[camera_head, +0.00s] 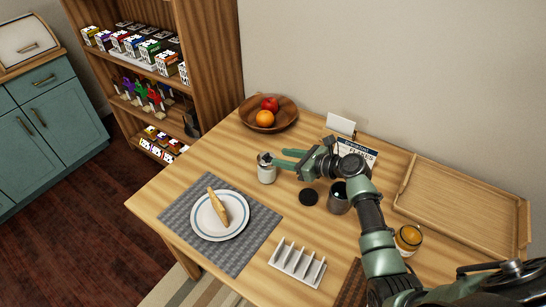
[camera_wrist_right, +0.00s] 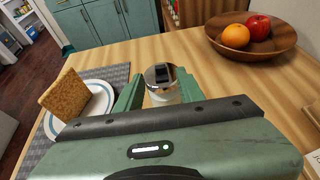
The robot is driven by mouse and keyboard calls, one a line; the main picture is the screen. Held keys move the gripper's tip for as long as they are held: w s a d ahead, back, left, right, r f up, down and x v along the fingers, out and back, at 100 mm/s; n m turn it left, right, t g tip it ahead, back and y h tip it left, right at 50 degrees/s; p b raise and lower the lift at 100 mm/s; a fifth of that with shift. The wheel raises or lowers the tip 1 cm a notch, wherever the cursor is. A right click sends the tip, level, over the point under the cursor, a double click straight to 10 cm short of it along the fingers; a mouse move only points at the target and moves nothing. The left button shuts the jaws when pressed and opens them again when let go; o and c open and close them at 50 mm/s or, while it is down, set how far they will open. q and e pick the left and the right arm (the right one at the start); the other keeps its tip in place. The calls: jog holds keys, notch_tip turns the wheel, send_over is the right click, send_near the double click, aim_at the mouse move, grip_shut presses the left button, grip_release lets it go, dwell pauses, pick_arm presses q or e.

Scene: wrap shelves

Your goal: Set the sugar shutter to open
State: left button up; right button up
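The sugar jar (camera_head: 266,174) stands upright on the wooden table, a small pale container with a metal lid. In the right wrist view the jar (camera_wrist_right: 161,95) shows a shiny lid with a dark shutter piece (camera_wrist_right: 160,74) on top. Whether that shutter is open or shut I cannot tell. My right gripper (camera_head: 279,158) is open, its green fingers reaching toward the jar from the right. In the wrist view the fingers of the right gripper (camera_wrist_right: 159,76) lie on either side of the jar; contact cannot be made out. My left gripper is out of view.
A plate (camera_head: 206,226) with bread is on a grey placemat (camera_head: 240,263). A fruit bowl (camera_head: 250,122) stands behind the jar. A dark mug (camera_head: 338,204), a black disc (camera_head: 308,197), a white rack (camera_head: 297,264) and a wooden tray (camera_head: 460,205) are to the right.

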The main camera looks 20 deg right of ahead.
aim_at(268, 155)
jog(key=x, duration=0.5)
jog(key=shift+c, duration=0.4)
